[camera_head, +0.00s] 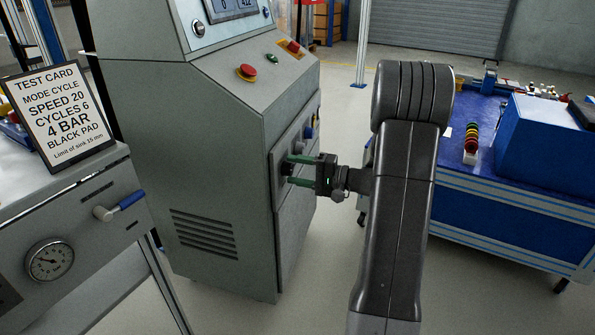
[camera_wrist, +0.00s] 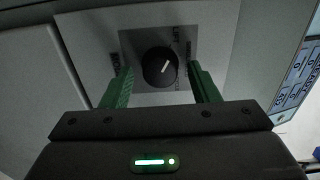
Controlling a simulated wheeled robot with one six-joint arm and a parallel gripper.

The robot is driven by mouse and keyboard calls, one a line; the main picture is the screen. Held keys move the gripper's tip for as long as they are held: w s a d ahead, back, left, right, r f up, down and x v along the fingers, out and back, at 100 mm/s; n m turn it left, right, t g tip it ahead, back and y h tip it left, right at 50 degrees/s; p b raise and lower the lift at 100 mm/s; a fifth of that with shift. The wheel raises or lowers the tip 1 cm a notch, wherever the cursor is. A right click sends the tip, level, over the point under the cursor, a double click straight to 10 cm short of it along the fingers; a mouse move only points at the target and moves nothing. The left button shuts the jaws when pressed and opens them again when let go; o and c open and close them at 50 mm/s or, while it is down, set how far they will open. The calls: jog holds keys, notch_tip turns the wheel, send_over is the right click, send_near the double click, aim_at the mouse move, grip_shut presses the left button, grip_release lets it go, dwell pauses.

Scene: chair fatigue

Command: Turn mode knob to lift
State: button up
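The mode knob (camera_wrist: 159,67) is a round black knob with a white pointer line, on a grey plate (camera_wrist: 90,38) in the wrist view. The pointer leans to the upper right, toward the side where the word LIFT is printed. My gripper (camera_wrist: 160,88) is open, with one green finger on each side of the knob and a gap on both sides. In the head view my gripper (camera_head: 291,170) reaches the side panel of the grey cabinet (camera_head: 215,130). The knob is mostly hidden there by the fingers.
Another knob (camera_head: 309,132) sits on the same panel, farther back. A red emergency button (camera_head: 246,72) is on the sloped top. A test card (camera_head: 57,115) stands on the left bench. A blue workbench (camera_head: 470,215) stands at right. Floor between is clear.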

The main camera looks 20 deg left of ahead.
jog(key=w+d+p, duration=0.1)
jog(key=d+p, duration=0.3)
jog(key=d, duration=0.9)
jog(key=shift+w+d, duration=0.35)
jog(key=shift+w, duration=0.05)
jog(key=shift+a, duration=0.15)
jog(key=a+b, duration=0.1)
jog(key=a, duration=0.3)
jog(key=s+a+b, duration=0.1)
jog(key=a, duration=0.4)
jog(key=s+a+b, duration=0.1)
jog(key=a+b, duration=0.1)
jog(key=a, duration=0.2)
jog(key=shift+a, duration=0.3)
jog(key=shift+w, duration=0.1)
jog(key=shift+d, duration=0.1)
